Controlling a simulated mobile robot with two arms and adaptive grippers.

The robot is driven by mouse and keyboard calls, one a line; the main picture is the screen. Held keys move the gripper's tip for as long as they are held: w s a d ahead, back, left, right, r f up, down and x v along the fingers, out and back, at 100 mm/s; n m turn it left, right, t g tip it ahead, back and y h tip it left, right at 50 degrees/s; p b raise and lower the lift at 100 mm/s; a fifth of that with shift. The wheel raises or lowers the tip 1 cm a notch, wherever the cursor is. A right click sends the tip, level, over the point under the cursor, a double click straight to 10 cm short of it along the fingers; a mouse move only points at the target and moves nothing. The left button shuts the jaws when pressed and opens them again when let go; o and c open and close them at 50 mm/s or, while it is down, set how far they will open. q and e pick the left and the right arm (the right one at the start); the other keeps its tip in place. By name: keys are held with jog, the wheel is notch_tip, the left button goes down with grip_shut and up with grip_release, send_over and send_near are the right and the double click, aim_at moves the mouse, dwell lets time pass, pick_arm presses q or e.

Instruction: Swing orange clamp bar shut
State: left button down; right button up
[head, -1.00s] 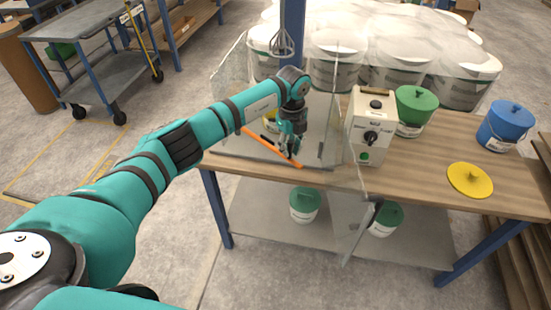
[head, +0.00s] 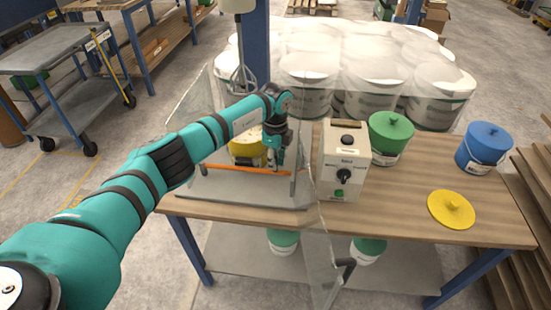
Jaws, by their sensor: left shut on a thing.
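The orange clamp bar (head: 232,169) lies nearly level across the front of a yellow bucket (head: 246,148) inside a clear-walled mixing station with a grey base (head: 225,188). My left gripper (head: 275,166) points down at the bar's right end and is shut on it. The fingertips are small in the picture, and the arm covers part of the bucket. A whisk-like mixer (head: 241,80) hangs above and behind the bucket. My right gripper is not in view.
A beige control box (head: 344,160) stands right of the station. A clear door panel (head: 319,265) hangs open at the table's front. A green bucket (head: 390,138), a blue bucket (head: 484,150) and a yellow lid (head: 451,209) sit on the right of the wooden table (head: 400,195).

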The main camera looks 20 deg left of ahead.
pick_arm(q)
jog(key=shift+w+r, duration=0.2)
jog(key=c, duration=1.4)
grip_release()
jog(key=shift+o, duration=0.6)
jog(key=shift+w+f, duration=0.15)
notch_tip(320, 180, up, 12)
jog(key=shift+f, duration=0.1)
